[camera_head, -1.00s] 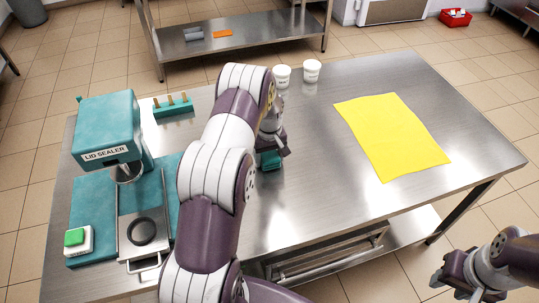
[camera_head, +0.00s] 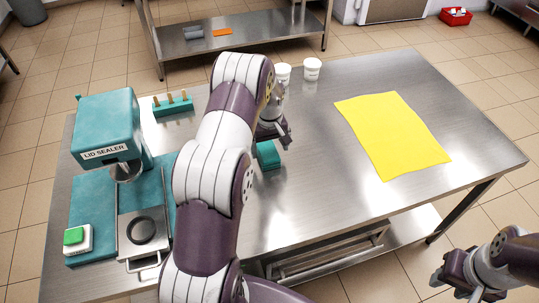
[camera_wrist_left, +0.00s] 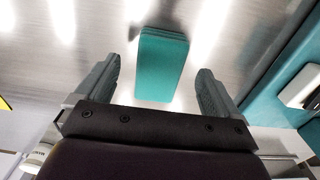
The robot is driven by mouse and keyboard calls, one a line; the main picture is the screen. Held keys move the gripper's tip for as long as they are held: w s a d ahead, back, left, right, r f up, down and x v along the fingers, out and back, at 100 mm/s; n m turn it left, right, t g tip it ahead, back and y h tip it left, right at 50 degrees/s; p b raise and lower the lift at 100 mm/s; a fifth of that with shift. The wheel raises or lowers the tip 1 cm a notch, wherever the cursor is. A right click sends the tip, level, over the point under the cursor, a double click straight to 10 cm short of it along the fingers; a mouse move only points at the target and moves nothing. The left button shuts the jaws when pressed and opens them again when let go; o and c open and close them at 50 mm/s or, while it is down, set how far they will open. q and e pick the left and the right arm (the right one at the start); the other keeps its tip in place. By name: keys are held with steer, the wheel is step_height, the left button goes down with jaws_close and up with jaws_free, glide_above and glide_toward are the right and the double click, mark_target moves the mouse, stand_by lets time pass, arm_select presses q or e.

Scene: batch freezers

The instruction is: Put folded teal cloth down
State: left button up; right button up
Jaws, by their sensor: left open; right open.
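The folded teal cloth (camera_head: 268,155) lies flat on the steel table, just right of the lid sealer and partly hidden by my left arm. In the left wrist view the cloth (camera_wrist_left: 163,65) shows as a neat layered rectangle between and beyond the fingertips, with clear space on both sides. My left gripper (camera_head: 284,140) is open and empty, a little above the table beside the cloth; its fingers also show in the left wrist view (camera_wrist_left: 160,82). My right gripper (camera_head: 447,283) is open and empty, off the table's front right side.
A teal lid sealer (camera_head: 107,130) with a green button (camera_head: 74,237) stands at the table's left. A small teal rack (camera_head: 172,106) is behind it. White tubs (camera_head: 312,69) stand at the back. A yellow cloth (camera_head: 393,135) lies at right. The table's middle front is clear.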

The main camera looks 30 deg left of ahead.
mark_target(270, 154)
arm_select(q)
step_height(270, 154, up, 7)
steer(key=s+d+r+m, duration=0.2)
steer(key=s+d+m, duration=0.3)
steer(key=s+d, duration=0.3)
steer(key=s+d+r+m+t, duration=0.1)
steer(key=s+d+r+m, duration=0.2)
steer(key=s, duration=1)
steer(key=d+m, duration=0.2)
steer(key=d, duration=0.2)
steer(key=shift+d, duration=0.35)
